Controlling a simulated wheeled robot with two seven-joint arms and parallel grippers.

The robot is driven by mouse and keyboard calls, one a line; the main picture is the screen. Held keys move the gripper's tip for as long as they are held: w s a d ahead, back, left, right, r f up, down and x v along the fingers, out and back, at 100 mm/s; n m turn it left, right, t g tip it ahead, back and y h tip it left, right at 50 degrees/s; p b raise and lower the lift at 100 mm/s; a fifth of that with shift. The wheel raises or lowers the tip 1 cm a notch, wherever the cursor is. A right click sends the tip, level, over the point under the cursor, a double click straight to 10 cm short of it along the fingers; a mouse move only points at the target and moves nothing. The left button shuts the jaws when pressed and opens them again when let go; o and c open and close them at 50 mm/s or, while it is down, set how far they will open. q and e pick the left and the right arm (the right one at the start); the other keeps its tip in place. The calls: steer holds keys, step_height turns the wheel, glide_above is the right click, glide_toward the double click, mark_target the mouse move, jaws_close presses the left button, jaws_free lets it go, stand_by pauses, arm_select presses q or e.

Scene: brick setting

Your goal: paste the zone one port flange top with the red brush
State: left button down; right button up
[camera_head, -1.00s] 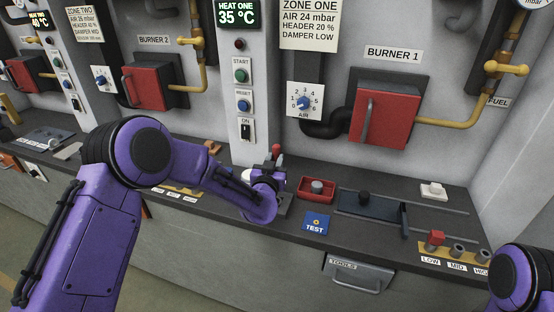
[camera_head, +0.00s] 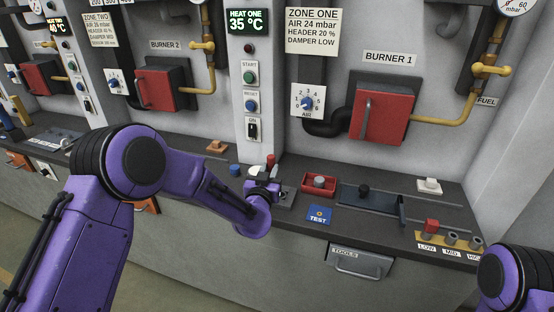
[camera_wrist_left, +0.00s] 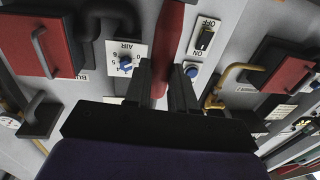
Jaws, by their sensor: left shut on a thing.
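My left gripper (camera_wrist_left: 160,88) is shut on the red brush (camera_wrist_left: 170,40), whose handle rises between the fingers in the left wrist view. In the head view my left gripper (camera_head: 266,186) is low over the counter, left of the red tray, with the brush's red end (camera_head: 270,160) sticking up. The brush's bristles are hidden. A small dark plate with a round ring (camera_head: 286,197) lies beside the gripper; I cannot tell whether it is the port flange. The zone one sign (camera_head: 313,32) hangs above. My right gripper is out of view; only its arm shows.
The red tray (camera_head: 332,191) holds a grey knob. The blue TEST card (camera_head: 319,216), a dark slide plate (camera_head: 372,200) and a LOW/MID rack (camera_head: 448,243) are on the counter. The red burner 1 door (camera_head: 383,118) projects from the wall.

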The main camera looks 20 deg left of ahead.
mark_target(269, 155)
arm_select(q)
steer(key=shift+s+f+p, duration=0.2)
steer(key=shift+f+p, duration=0.05)
steer(key=shift+p, duration=0.2)
steer(key=shift+r+p, duration=0.3)
steer(key=shift+r, duration=0.6)
steer(key=shift+w+r+p, duration=0.35)
steer(key=shift+r+p, duration=0.2)
steer(key=shift+p, duration=0.05)
steer(key=r+p, duration=0.2)
steer(key=r, duration=0.1)
steer(key=shift+s+r, duration=0.15)
steer(key=shift+s, duration=0.05)
steer(key=shift+w+r+p, duration=0.1)
steer(key=shift+r+p, duration=0.25)
steer(key=shift+r, duration=0.05)
